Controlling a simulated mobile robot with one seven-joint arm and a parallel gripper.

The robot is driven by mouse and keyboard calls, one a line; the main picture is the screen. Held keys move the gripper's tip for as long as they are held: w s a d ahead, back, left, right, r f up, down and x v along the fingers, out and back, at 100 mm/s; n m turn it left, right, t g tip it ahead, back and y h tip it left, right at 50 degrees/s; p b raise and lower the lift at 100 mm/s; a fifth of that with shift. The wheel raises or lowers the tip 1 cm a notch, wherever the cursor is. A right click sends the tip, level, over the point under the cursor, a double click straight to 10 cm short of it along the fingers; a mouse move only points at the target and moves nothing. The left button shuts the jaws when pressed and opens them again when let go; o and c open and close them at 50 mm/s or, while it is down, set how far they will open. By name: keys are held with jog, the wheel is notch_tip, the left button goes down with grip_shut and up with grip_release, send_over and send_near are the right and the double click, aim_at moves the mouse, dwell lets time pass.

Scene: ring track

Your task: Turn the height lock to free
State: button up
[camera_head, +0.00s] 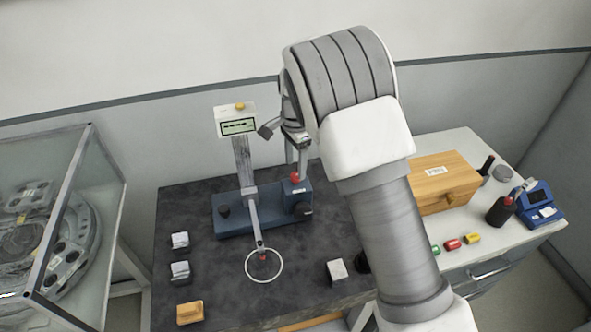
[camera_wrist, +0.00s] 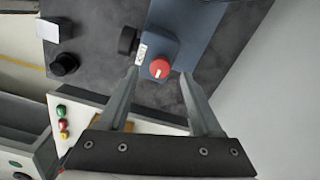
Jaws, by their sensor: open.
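A measuring stand has a blue base (camera_head: 245,209), an upright column with a display box (camera_head: 237,121), and an arm ending in a white ring (camera_head: 264,265). A red knob (camera_head: 295,177) tops the block at the base's right end; in the wrist view the red knob (camera_wrist: 160,69) shows a pale pointer mark and a white label beside it, too small to read. A black knob (camera_wrist: 127,40) sits on the block's side. I cannot tell which knob is the height lock. My gripper (camera_wrist: 158,77) is open, its fingers either side of the red knob in the wrist view; contact is unclear.
White-grey blocks (camera_head: 180,271) and a wooden block (camera_head: 190,312) lie at the dark table's left. Another block (camera_head: 337,271) is near the front. A glass case (camera_head: 62,215) stands left. The right counter holds a wooden box (camera_head: 443,183), a black bottle (camera_head: 500,211) and a blue device (camera_head: 538,204).

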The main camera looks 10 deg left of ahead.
aim_at(296, 179)
jog(key=shift+f, duration=1.5)
jog(key=shift+c, duration=0.2)
grip_shut()
